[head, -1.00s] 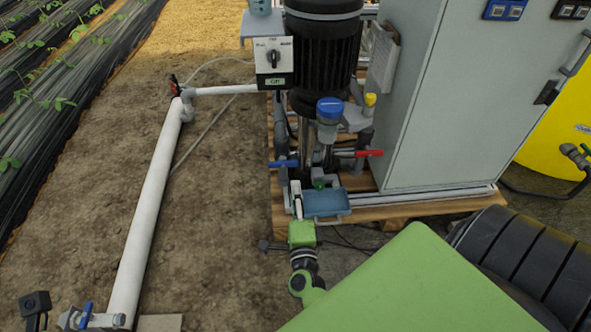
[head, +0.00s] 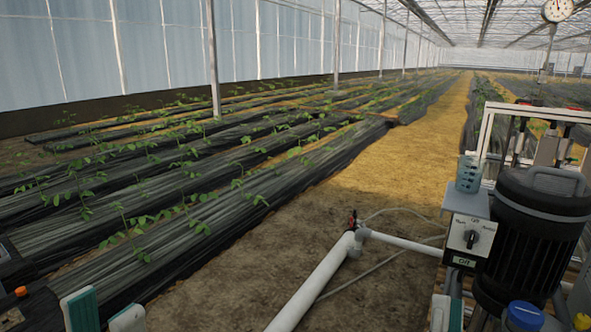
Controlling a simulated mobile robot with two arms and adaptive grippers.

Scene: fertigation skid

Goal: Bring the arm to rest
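My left gripper (head: 104,314) is at the bottom left corner of the head view. Its two pale fingers with teal pads stand apart with a gap between them, and nothing shows in the gap. The rest of it is cut off by the frame. At the bottom right, pale and teal finger-like parts, apparently my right gripper (head: 447,313), stand just left of the black pump motor (head: 535,235). Only their upper ends show, so I cannot tell whether it is open or holds anything.
A white pipe (head: 315,287) with a red-handled valve (head: 351,218) crosses the bare soil. Plant rows under black film (head: 200,225) fill the left.

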